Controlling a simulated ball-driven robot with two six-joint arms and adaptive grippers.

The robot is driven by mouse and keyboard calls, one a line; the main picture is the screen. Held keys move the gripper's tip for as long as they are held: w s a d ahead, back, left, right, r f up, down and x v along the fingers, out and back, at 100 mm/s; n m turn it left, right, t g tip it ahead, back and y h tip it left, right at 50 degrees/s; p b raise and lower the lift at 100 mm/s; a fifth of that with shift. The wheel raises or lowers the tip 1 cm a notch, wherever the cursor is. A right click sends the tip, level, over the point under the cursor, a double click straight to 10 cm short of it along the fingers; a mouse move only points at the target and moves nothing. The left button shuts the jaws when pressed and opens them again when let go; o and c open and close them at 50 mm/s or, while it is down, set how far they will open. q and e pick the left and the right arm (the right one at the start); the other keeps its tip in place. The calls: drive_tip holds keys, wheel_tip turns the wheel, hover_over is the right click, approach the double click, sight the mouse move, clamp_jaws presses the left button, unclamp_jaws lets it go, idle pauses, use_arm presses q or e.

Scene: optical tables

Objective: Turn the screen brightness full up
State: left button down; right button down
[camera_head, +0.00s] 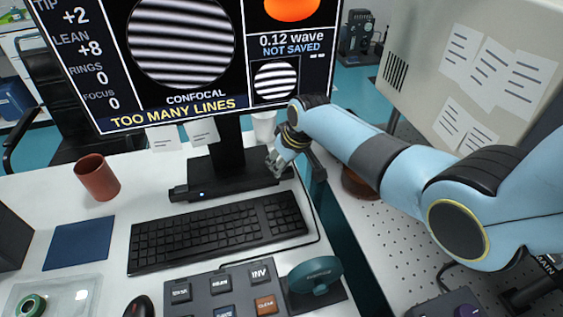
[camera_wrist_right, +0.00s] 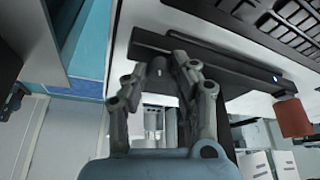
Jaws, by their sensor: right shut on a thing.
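The screen (camera_head: 185,55) is lit at the upper left of the head view, showing striped fringe pictures and the words "TOO MANY LINES". A long dark bar (camera_head: 225,186) lies at the foot of its stand, with a small white light on its front; it also shows in the wrist view (camera_wrist_right: 235,70). My right gripper (camera_head: 278,166) reaches down to the bar's right end. In the wrist view its fingertips (camera_wrist_right: 165,66) close around a small dark knob (camera_wrist_right: 157,67) on the bar. The knob is hidden in the head view. My left gripper is not in view.
A black keyboard (camera_head: 215,232) lies in front of the bar, with a button panel (camera_head: 222,289) and a teal knob (camera_head: 315,275) nearer. A brown cup (camera_head: 97,178) stands at left. A perforated optical table (camera_head: 400,235) lies to the right, beyond a gap.

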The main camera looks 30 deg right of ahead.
drive_tip(key=c, duration=1.1)
unclamp_jaws()
drive_tip(key=v, duration=1.2)
drive_tip(key=shift+w, duration=0.1)
